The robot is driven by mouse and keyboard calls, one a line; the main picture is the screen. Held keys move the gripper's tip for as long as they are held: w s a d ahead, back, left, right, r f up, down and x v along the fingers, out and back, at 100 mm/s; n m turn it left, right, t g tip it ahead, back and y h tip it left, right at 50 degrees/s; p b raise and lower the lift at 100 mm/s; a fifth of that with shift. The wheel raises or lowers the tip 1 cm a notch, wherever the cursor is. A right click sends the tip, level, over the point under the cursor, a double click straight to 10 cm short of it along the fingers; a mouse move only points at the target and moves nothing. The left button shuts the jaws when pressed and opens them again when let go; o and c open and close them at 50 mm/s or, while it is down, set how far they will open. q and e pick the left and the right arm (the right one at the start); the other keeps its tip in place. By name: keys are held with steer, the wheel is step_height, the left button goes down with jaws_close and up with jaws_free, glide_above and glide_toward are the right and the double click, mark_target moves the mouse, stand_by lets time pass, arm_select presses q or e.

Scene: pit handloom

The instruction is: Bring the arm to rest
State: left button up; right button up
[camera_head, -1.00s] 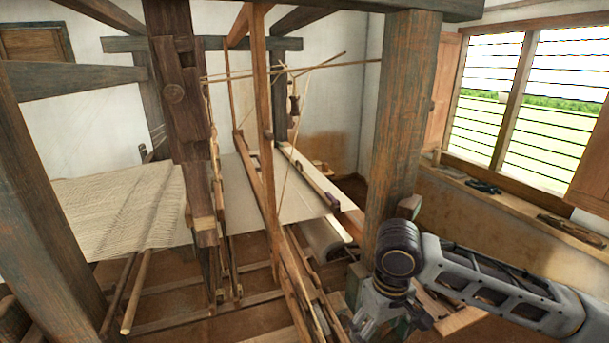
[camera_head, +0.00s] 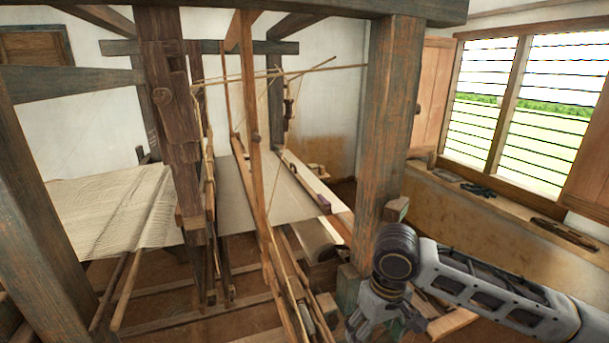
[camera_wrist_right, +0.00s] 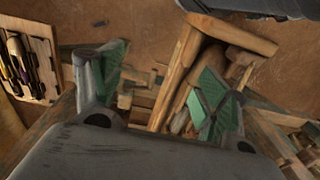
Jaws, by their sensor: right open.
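My right arm (camera_head: 480,285) comes in from the lower right of the head view, beside a thick loom post. My right gripper (camera_head: 372,322) hangs downward at its end, partly cut by the bottom edge. In the right wrist view the two green-padded fingers (camera_wrist_right: 160,85) stand wide apart with nothing held between them. Wooden beams (camera_wrist_right: 178,75) lie beyond the fingers; the distance to them is hard to tell. My left gripper is not in view.
The thick post (camera_head: 387,130) rises just left of my right arm. The loom's cloth (camera_head: 245,195) and pale warp (camera_head: 115,210) spread to the left. Dark tools (camera_head: 478,189) lie on the window ledge. A wooden tray of tools (camera_wrist_right: 42,50) shows at the wrist view's left.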

steer(key=w+a+f+m+t+y, duration=0.1)
steer(key=w+f+m+t+y, duration=0.2)
steer(key=w+f, duration=1.45)
steer(key=s+d+f+m+t+h, duration=0.1)
steer(key=d+f, duration=0.3)
steer(key=f, duration=0.7)
steer(key=s+d+f, duration=0.1)
steer(key=d+f, duration=0.3)
steer(key=f, duration=0.7)
steer(key=s+d+f+h, duration=0.1)
steer(key=s+d+f, duration=0.2)
steer(key=s+f, duration=0.7)
steer(key=s+d+f+h, duration=0.1)
steer(key=s+d+f, duration=0.2)
steer(key=s+f, duration=0.7)
steer(key=s+f+n+g+b, duration=0.1)
steer(key=s+f, duration=0.4)
steer(key=s, duration=0.5)
steer(key=s+f+g+b, duration=0.1)
steer(key=s+f, duration=0.4)
steer(key=s, duration=0.5)
steer(key=s+a+f+n+g+b, duration=0.1)
steer(key=s+f, duration=0.4)
steer(key=s, duration=0.6)
steer(key=shift+f+n+b, duration=0.2)
steer(key=shift+n+b, duration=0.1)
steer(key=shift+b, duration=0.3)
